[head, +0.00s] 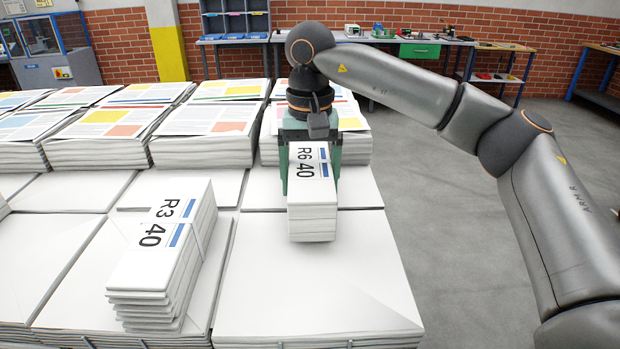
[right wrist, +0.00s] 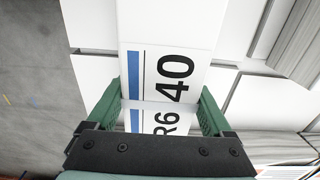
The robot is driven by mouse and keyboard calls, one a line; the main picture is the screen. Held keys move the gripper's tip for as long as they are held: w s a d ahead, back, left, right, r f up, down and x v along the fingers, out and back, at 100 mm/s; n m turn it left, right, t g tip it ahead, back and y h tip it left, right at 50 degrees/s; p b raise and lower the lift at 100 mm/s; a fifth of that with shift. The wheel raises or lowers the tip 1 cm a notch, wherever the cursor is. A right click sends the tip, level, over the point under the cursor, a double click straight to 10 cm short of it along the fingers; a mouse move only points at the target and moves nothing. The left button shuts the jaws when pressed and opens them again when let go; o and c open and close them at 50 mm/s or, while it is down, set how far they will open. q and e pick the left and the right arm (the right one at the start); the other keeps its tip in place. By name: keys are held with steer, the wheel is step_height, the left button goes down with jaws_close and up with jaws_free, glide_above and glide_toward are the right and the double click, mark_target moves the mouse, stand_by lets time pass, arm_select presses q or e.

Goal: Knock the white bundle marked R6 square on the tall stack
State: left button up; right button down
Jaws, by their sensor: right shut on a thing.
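The white bundle marked R6 40 (head: 312,212) has a blue stripe and sits at the middle of the head view, over the front right white stack (head: 320,290). My right gripper (head: 312,165) has its green fingers on both sides of the bundle and is shut on it. In the right wrist view the bundle (right wrist: 185,30) runs away between the green fingers (right wrist: 160,110). I cannot tell whether its underside rests on the stack. My left gripper is not in view.
A bundle marked R3 40 (head: 165,250) lies at an angle on the stack to the left, its layers uneven. Stacks of printed newspapers (head: 205,130) stand behind. Bare grey floor (head: 440,230) lies to the right. Workbenches (head: 420,45) line the brick wall.

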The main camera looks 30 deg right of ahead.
mark_target(311, 169)
steer(key=shift+w+d+r+p, duration=0.2)
steer(key=shift+w+d+p, duration=0.05)
steer(key=shift+w+p, duration=0.25)
stand_by(0.4)
steer(key=shift+w+r+p, duration=0.15)
steer(key=shift+p, duration=0.15)
stand_by(1.1)
steer(key=shift+s+a+f, duration=0.15)
steer(key=shift+s+f, duration=0.05)
steer(key=shift+s, duration=0.15)
steer(key=shift+s+a+b, duration=0.3)
steer(key=shift+s, duration=0.35)
steer(key=shift+s+a+b, duration=0.25)
steer(key=shift+s+a, duration=0.05)
steer(key=shift+s, duration=0.35)
steer(key=shift+r+p, duration=2.8)
steer(key=shift+r, duration=0.25)
steer(key=shift+f, duration=0.15)
